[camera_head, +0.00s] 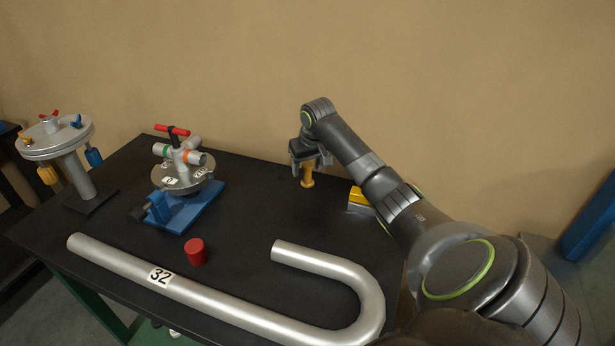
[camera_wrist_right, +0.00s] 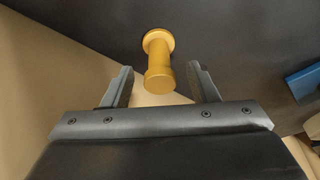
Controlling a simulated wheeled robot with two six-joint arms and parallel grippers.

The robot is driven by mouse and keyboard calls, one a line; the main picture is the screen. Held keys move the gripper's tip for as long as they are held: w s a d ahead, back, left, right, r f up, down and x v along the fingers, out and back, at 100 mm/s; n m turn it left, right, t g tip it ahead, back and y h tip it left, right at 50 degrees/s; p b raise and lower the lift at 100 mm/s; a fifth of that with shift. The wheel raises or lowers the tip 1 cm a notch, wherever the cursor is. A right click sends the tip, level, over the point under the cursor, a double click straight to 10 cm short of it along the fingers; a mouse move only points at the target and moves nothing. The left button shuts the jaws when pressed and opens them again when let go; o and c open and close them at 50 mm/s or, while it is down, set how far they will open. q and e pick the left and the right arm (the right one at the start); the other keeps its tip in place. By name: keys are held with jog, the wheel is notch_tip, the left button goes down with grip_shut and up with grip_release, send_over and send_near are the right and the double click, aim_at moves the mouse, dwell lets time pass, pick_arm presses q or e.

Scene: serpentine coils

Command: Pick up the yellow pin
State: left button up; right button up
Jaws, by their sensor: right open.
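The yellow pin (camera_head: 308,178) stands on the black table near its back edge, right of the table's middle. My right gripper (camera_head: 307,160) is just above the pin, pointing down at it. In the right wrist view, the yellow pin (camera_wrist_right: 158,62) lies between the two spread fingers of the right gripper (camera_wrist_right: 160,88), with a gap on each side. The right gripper is open and holds nothing. My left gripper is in neither view.
A silver U-shaped tube (camera_head: 240,308) marked 32 lies along the table's front. A red cylinder (camera_head: 196,252) stands behind it. A blue-based fixture with a round metal plate (camera_head: 187,190) stands at left. A yellow block (camera_head: 357,195) lies right, beside my right arm.

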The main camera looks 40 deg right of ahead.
jog(key=shift+x, duration=1.1)
jog(key=c, duration=1.2)
grip_shut()
jog(key=shift+r, duration=0.2)
